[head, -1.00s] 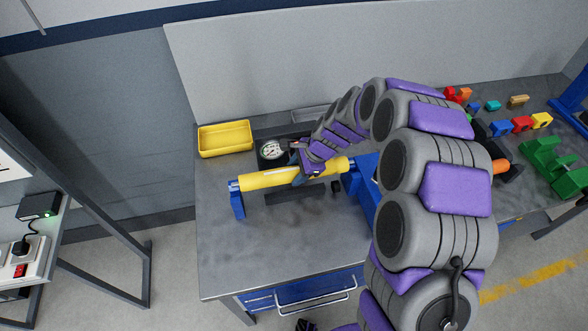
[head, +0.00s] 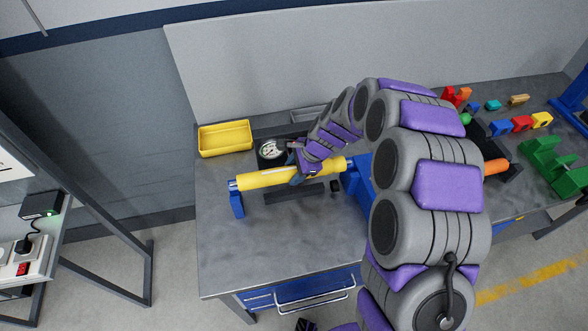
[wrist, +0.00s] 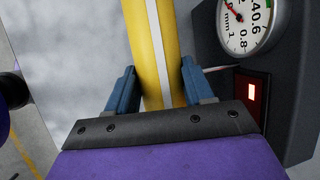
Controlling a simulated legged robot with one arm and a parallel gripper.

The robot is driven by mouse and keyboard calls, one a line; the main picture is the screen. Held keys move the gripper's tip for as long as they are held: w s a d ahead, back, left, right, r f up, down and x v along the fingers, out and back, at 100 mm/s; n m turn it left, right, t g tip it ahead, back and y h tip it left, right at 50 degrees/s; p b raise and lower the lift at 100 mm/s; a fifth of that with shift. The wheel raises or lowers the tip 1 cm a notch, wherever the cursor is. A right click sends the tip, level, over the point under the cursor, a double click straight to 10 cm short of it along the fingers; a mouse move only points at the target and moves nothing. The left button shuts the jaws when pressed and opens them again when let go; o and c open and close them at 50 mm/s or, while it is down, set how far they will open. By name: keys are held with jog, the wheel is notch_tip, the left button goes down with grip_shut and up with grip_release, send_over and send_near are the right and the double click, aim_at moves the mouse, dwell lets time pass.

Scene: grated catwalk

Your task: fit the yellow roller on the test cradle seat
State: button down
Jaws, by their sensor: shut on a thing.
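The yellow roller (head: 262,179) lies lengthwise across the blue test cradle (head: 237,204) on the workbench. Its left end is at the left blue upright and its right end is near the right blue upright (head: 352,180). Whether both ends rest fully in their seats cannot be told. My gripper (head: 299,178) is shut on the roller, right of its middle. In the wrist view the roller (wrist: 153,50) passes between the two blue fingers of my gripper (wrist: 152,88), with a pale stripe along it. My arm hides part of the cradle's right side.
A dial gauge (head: 271,150) stands just behind the roller; in the wrist view the gauge (wrist: 243,25) is close to the right finger. A yellow tray (head: 225,138) is at the back left. Coloured blocks (head: 522,124) and a green fixture (head: 550,165) are at the right. The bench front is clear.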

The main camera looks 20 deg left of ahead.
jog(key=shift+a+f, duration=0.1)
jog(key=shift+a, duration=0.3)
jog(key=shift+d, duration=0.95)
jog(key=shift+a, duration=0.1)
jog(key=shift+a, duration=0.3)
jog(key=shift+d, duration=0.3)
jog(key=shift+d+f, duration=0.1)
